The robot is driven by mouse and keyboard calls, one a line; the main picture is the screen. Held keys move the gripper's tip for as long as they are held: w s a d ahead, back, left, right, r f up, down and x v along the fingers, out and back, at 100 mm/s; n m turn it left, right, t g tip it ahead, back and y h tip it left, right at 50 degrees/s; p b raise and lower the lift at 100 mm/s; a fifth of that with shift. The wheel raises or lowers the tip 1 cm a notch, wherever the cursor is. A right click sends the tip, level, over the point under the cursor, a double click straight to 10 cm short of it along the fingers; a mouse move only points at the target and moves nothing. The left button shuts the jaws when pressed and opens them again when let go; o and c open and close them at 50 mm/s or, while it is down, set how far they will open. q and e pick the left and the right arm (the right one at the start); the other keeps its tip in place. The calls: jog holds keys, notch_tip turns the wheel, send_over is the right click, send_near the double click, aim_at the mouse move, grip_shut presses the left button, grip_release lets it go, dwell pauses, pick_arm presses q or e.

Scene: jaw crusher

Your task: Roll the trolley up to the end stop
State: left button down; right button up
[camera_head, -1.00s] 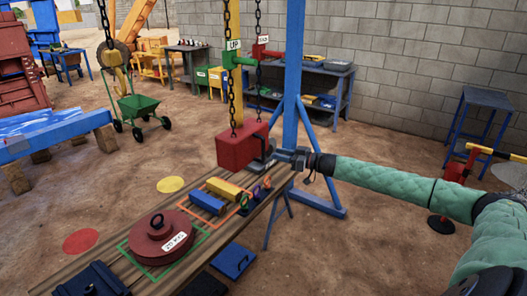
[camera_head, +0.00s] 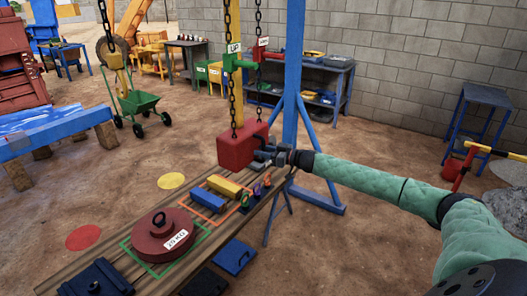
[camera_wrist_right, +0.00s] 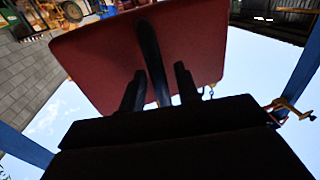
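A red block (camera_head: 242,147) hangs by the chains (camera_head: 236,100) beyond the plank bench. It also fills the upper part of the right wrist view (camera_wrist_right: 205,55), with a dark curved handle (camera_wrist_right: 152,55) on its near face. My right gripper (camera_head: 262,157) is at the block's right side. In the wrist view its two fingers (camera_wrist_right: 160,88) stand apart on either side of the handle, with narrow gaps showing. A green wheeled cart (camera_head: 138,104) stands on the ground at the back left. I see no overhead trolley or end stop that I can identify. My left gripper is out of view.
A blue post (camera_head: 294,70) with splayed legs stands right behind my gripper. The plank bench (camera_head: 120,253) carries a round red weight (camera_head: 158,236), blue and yellow blocks and small coloured rings. A blue stand (camera_head: 484,122) is at the right by the wall.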

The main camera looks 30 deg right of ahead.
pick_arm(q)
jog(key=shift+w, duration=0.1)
pick_arm(e)
grip_shut()
